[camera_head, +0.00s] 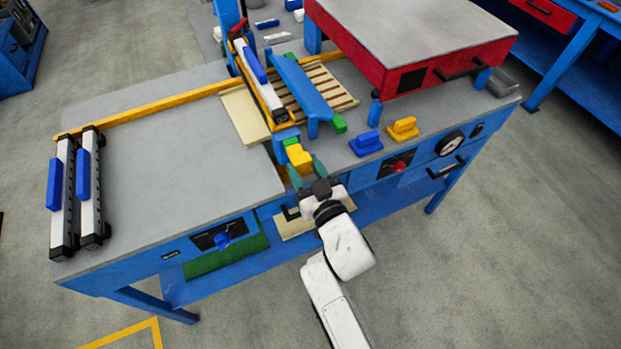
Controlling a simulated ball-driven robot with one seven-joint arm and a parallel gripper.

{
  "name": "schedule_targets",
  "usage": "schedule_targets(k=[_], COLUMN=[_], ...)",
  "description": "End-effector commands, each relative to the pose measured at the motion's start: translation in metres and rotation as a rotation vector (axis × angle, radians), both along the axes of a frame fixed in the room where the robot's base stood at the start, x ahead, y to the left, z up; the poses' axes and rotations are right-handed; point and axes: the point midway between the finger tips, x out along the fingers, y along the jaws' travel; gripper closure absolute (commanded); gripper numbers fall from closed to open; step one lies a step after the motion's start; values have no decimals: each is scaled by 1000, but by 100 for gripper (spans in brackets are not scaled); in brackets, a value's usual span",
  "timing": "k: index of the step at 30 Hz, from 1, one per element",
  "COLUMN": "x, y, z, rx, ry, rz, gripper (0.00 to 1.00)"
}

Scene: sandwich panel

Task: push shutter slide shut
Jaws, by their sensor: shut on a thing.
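My gripper (306,170), at the end of my white arm, is at the front edge of the grey-topped workbench. Its green fingers are shut on a yellow block (298,156), which I take to be the handle of the shutter slide. I cannot tell how far the slide stands open.
A red box with a grey top (410,40) stands at the back right. Blue (366,144) and yellow (403,129) pieces lie right of my gripper. A slatted wooden board (325,90) lies behind. Two white bars with blue grips (80,190) lie left; the bench between is clear.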

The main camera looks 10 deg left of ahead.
Motion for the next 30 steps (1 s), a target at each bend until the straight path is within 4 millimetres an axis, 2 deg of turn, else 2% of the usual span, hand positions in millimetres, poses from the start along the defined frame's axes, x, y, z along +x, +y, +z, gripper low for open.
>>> schedule_targets(k=[17, 18, 27, 30], x=[13, 13, 13, 13], y=[9, 9, 9, 9], z=[-1, -1, 0, 0], rx=[1, 0, 0, 0], ry=[-1, 0, 0, 0], rz=[1, 1, 0, 0], gripper=[70, 51, 23, 23])
